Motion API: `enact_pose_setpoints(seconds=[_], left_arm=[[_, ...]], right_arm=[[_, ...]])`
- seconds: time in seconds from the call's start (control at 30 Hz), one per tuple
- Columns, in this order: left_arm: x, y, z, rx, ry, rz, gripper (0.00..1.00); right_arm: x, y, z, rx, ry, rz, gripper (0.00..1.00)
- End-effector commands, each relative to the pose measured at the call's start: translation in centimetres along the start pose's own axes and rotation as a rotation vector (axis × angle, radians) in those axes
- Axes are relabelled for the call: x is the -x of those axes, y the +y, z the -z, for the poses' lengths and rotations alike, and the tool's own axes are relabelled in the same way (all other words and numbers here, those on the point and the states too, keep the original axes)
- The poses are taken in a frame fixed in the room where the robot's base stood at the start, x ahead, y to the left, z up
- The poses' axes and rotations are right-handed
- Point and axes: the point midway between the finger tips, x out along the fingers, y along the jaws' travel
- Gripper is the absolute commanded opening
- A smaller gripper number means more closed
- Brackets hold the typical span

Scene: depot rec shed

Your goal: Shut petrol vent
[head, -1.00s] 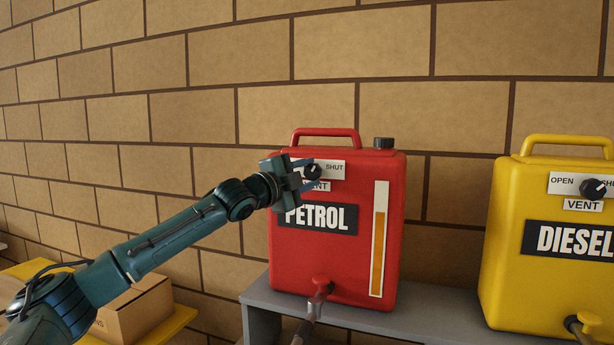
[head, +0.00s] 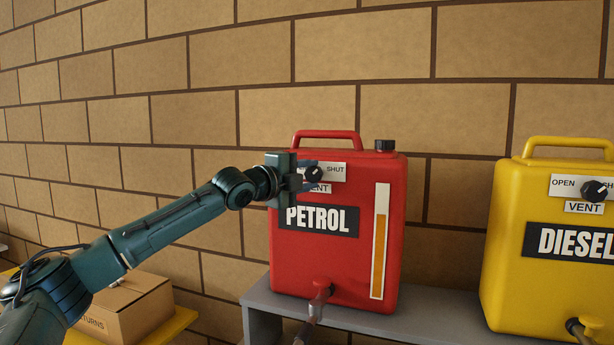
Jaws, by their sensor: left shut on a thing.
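The red petrol container (head: 336,262) stands upright on a grey shelf. Its black vent knob (head: 314,173) sits on a white plate (head: 337,169) near the top, where the word SHUT shows at the right. The plate's left part is hidden behind my left gripper (head: 310,174). That gripper reaches in from the left, and its fingers are shut on the petrol vent knob. I cannot tell clearly which way the knob's pointer faces. My right gripper does not show.
A yellow diesel container (head: 545,280) with its own vent knob (head: 593,191) stands at the right. The grey shelf (head: 420,325) is bare between the two. A cardboard box (head: 135,310) sits on a yellow surface at lower left. A brick wall is behind.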

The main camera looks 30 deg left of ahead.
Motion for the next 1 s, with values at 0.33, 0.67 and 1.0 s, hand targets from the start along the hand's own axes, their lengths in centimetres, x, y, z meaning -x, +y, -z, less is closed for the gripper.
enact_pose_setpoints(seconds=[0.33,0.67,1.0], left_arm=[[0.0,0.1,0.1,-0.001,0.001,0.0,0.56],[0.4,0.1,0.0,0.0,0.0,0.0,0.58],[6.9,0.4,-0.1,-0.003,-0.003,-0.001,0.58]], right_arm=[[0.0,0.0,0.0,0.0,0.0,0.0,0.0],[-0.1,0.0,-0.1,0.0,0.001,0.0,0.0],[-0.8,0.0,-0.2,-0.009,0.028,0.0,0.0]])
